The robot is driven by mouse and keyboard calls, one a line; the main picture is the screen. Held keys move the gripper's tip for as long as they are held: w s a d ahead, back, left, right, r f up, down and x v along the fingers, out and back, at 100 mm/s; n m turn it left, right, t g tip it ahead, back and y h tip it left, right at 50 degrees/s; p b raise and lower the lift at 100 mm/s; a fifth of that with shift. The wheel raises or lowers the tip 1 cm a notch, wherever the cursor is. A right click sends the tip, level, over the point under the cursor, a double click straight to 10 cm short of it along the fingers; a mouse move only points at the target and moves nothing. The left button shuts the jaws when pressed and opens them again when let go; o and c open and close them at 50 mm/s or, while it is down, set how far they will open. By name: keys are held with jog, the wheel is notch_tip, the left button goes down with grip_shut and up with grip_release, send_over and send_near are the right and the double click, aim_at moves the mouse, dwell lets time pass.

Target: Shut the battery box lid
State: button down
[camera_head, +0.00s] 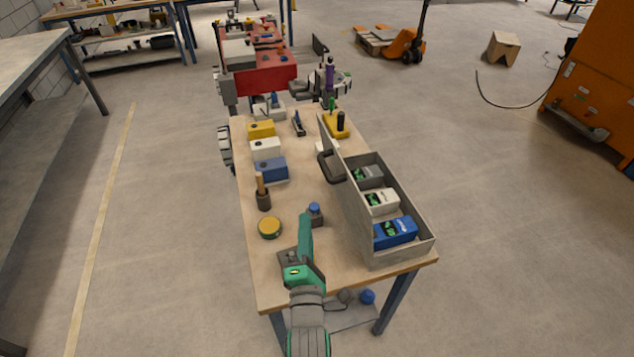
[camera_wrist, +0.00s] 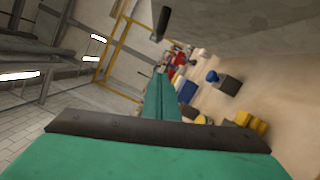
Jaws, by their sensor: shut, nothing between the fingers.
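The battery box (camera_head: 405,257) is a long grey open box on the right side of the workbench. A grey, a white and a blue battery sit in it in a row. Its lid (camera_head: 352,205) appears as a tall grey panel standing up along the box's left side, so the box is open. A dark handle (camera_head: 327,167) sticks out from the panel's left face. My green gripper (camera_head: 305,222) is shut and empty above the near end of the bench, left of the lid and apart from it. Its closed fingers also show in the wrist view (camera_wrist: 161,90).
The bench (camera_head: 282,222) also holds a yellow round tin (camera_head: 269,228), a dark pot with a wooden handle (camera_head: 263,196), a blue-topped block (camera_head: 315,214), and yellow, white and blue packs along the left. A red cart (camera_head: 262,78) stands behind.

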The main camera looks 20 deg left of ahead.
aim_at(335, 182)
jog(key=w+r, duration=0.3)
jog(key=w, duration=0.8)
jog(key=shift+w+a+n, duration=0.3)
jog(key=shift+w+a, duration=0.05)
jog(key=shift+w, duration=0.05)
